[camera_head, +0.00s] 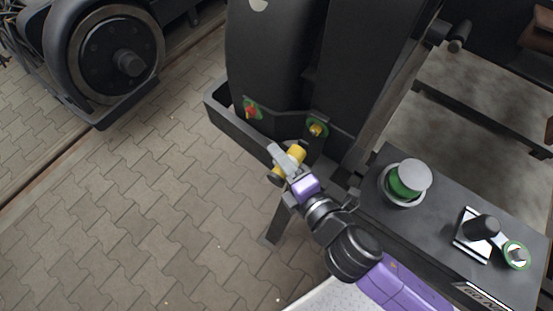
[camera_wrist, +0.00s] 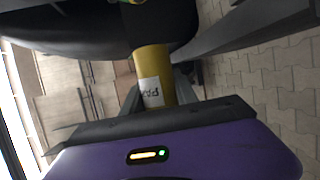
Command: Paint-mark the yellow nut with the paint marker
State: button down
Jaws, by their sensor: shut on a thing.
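The yellow nut (camera_head: 317,129) sits on a green round base on the dark bogie frame, in the upper middle of the head view. My gripper (camera_head: 286,163) is shut on the yellow paint marker (camera_head: 296,153), just below and left of the yellow nut and apart from it. In the wrist view the marker (camera_wrist: 150,72) stands between the fingers (camera_wrist: 157,97), with a white label partly readable.
A red nut (camera_head: 251,112) on a green base is left of the yellow one. A dark bench (camera_head: 440,215) at right bears a green cylinder with grey lid (camera_head: 408,179), a black knob-like piece (camera_head: 481,227) and a green-ringed tool (camera_head: 516,255). Paved floor (camera_head: 150,210) is clear at left.

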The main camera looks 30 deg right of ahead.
aim_at(289, 151)
jog(key=shift+w+d+p, duration=0.35)
jog(key=shift+d+p, duration=0.15)
jog(key=shift+d, duration=0.3)
jog(key=shift+w+d+p, duration=0.3)
jog(key=shift+d+p, duration=0.25)
jog(key=shift+d, duration=0.25)
jog(key=shift+w+d+p, duration=0.35)
jog(key=shift+d+p, duration=0.15)
jog(key=shift+d, duration=0.3)
jog(key=shift+w+d, duration=0.1)
jog(key=shift+d, duration=0.2)
jog(key=shift+a, duration=0.1)
jog(key=shift+s+a+f, duration=0.1)
jog(key=shift+s+a, duration=0.15)
jog(key=shift+a, duration=0.3)
jog(key=shift+s+a, duration=0.25)
jog(key=shift+a, duration=0.3)
jog(key=shift+s+a+b, duration=0.35)
jog(key=shift+a+b, duration=0.1)
jog(key=shift+a, duration=0.4)
jog(key=shift+s+a+b, duration=0.3)
jog(key=shift+a+b, duration=0.15)
jog(key=shift+a, duration=0.35)
jog(key=shift+a, duration=0.1)
